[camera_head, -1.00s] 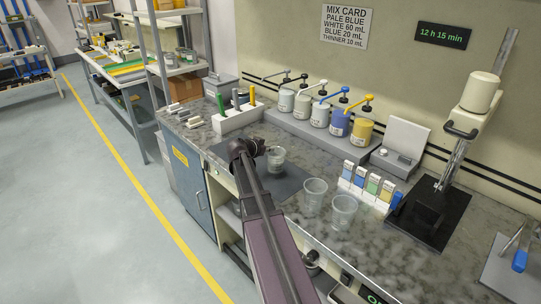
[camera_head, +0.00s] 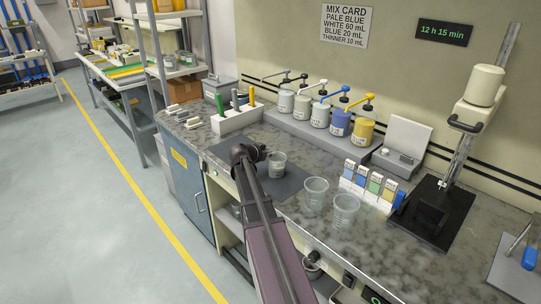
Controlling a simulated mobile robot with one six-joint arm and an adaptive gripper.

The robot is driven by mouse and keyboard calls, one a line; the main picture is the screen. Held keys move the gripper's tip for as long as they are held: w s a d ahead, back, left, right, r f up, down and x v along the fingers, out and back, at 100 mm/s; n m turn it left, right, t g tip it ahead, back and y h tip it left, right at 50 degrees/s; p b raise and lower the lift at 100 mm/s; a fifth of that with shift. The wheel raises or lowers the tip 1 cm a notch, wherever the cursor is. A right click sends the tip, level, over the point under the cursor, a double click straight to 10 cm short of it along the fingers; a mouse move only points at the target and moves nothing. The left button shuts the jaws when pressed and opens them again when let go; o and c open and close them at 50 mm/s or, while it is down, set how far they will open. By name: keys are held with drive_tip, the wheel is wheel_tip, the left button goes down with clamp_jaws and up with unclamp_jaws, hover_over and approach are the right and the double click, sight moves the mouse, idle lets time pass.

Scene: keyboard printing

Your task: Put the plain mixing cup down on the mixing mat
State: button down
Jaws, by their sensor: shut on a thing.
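The plain mixing cup (camera_head: 277,168), a small clear cup, is at the end of my arm, over the dark grey mixing mat (camera_head: 287,189) on the bench. My gripper (camera_head: 267,155) is shut on the cup, at its left side. The cup looks upright. Its base is at or just above the mat; I cannot tell whether it touches.
Two more clear cups (camera_head: 316,190) (camera_head: 345,207) stand to the right on the bench. Several paint pump cans (camera_head: 320,115) line the back. A white rack (camera_head: 236,120) stands behind left, colour cards (camera_head: 370,188) and a black-based stand (camera_head: 437,215) right.

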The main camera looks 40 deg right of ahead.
drive_tip(key=shift+f, duration=0.1)
drive_tip(key=c, duration=0.8)
unclamp_jaws()
drive_tip(key=shift+o, duration=0.2)
drive_tip(key=shift+s+a+r+p, duration=0.15)
drive_tip(key=shift+a+r+p, duration=0.15)
drive_tip(key=shift+a+r, duration=0.15)
drive_tip(key=p+v, duration=0.4)
drive_tip(key=v, duration=0.7)
drive_tip(key=shift+p, duration=0.35)
drive_tip(key=shift+f, duration=0.1)
drive_tip(key=s+a+f+n+g+y, duration=0.1)
drive_tip(key=s+a+f+n+y, duration=0.2)
drive_tip(key=a, duration=0.8)
drive_tip(key=s+a+f+n+y, duration=0.4)
drive_tip(key=s+a+n, duration=0.3)
drive_tip(key=a, duration=0.4)
drive_tip(key=s+a+f+n+g+y, duration=0.1)
drive_tip(key=s+a+f+n+y, duration=0.2)
drive_tip(key=a, duration=0.8)
drive_tip(key=s+n+y, duration=0.2)
drive_tip(key=s, duration=0.1)
drive_tip(key=shift+f+n+g+y, duration=0.2)
drive_tip(key=shift+n+g+y, duration=0.1)
drive_tip(key=shift+n, duration=0.1)
